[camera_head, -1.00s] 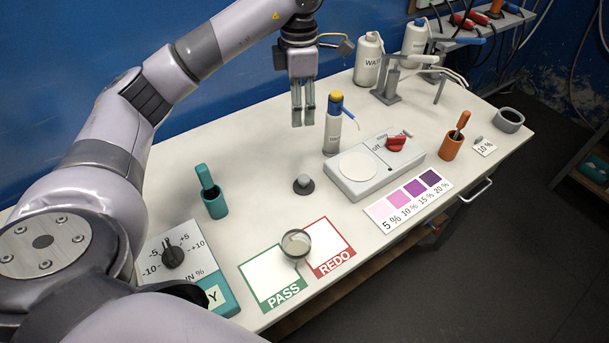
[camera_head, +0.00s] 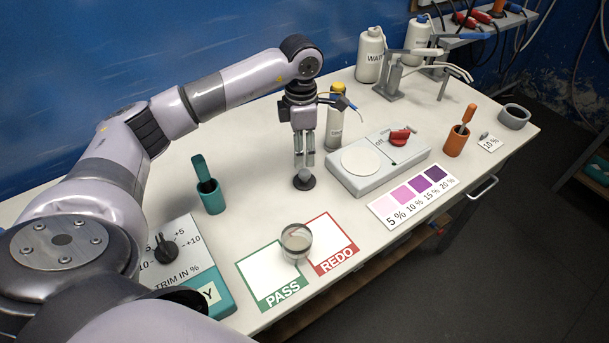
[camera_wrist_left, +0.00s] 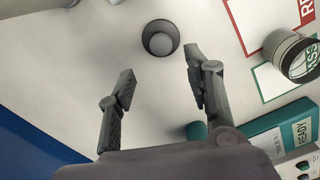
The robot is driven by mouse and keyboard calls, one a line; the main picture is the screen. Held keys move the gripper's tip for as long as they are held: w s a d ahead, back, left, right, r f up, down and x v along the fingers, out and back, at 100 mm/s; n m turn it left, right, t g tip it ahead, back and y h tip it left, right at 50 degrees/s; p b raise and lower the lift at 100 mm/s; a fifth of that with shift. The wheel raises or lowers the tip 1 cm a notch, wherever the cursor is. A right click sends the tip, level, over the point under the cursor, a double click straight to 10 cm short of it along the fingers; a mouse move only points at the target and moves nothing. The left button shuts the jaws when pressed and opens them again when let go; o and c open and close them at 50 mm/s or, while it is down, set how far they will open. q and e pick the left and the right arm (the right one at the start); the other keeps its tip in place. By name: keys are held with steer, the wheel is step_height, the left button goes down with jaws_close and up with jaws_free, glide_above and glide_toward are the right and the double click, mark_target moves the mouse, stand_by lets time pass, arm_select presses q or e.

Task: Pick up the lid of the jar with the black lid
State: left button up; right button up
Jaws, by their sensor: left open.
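A small dark round lid (camera_head: 304,187) with a grey knob lies on the white table. In the left wrist view the lid (camera_wrist_left: 148,47) sits just beyond and between the fingertips. My left gripper (camera_head: 305,166) points down directly over the lid, its fingertips at about knob height. In the left wrist view my left gripper (camera_wrist_left: 160,62) is open with nothing clamped; I cannot tell whether a finger touches the knob. A glass jar (camera_head: 297,243) with an open top stands across the PASS and REDO cards. It also shows in the left wrist view (camera_wrist_left: 291,52). My right gripper is not in view.
A yellow-capped bottle (camera_head: 336,125) stands close behind my left gripper. A grey scale (camera_head: 380,170) is to the right and a teal holder (camera_head: 213,201) to the left. The trim panel (camera_head: 187,256) is front left. Bare table surrounds the lid.

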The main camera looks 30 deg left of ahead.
mark_target(305, 172)
arm_select(q)
step_height(305, 172, down, 3)
steer(key=shift+r, duration=0.2)
steer(key=shift+d+f+p, duration=0.1)
steer(key=shift+f+p, duration=0.25)
steer(key=shift+f, duration=0.1)
steer(key=shift+d+f+p, duration=0.1)
steer(key=shift+f+p, duration=0.2)
steer(key=shift+f, duration=0.05)
step_height(305, 172, down, 4)
steer(key=shift+w+d+r+p, duration=0.1)
steer(key=shift+d+r+p, duration=0.05)
steer(key=shift+p, duration=0.5)
steer(key=shift+f, duration=0.35)
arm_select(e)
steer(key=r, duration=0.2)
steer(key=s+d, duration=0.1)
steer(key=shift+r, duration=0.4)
arm_select(q)
steer(key=shift+c, duration=0.2)
steer(key=c, duration=1)
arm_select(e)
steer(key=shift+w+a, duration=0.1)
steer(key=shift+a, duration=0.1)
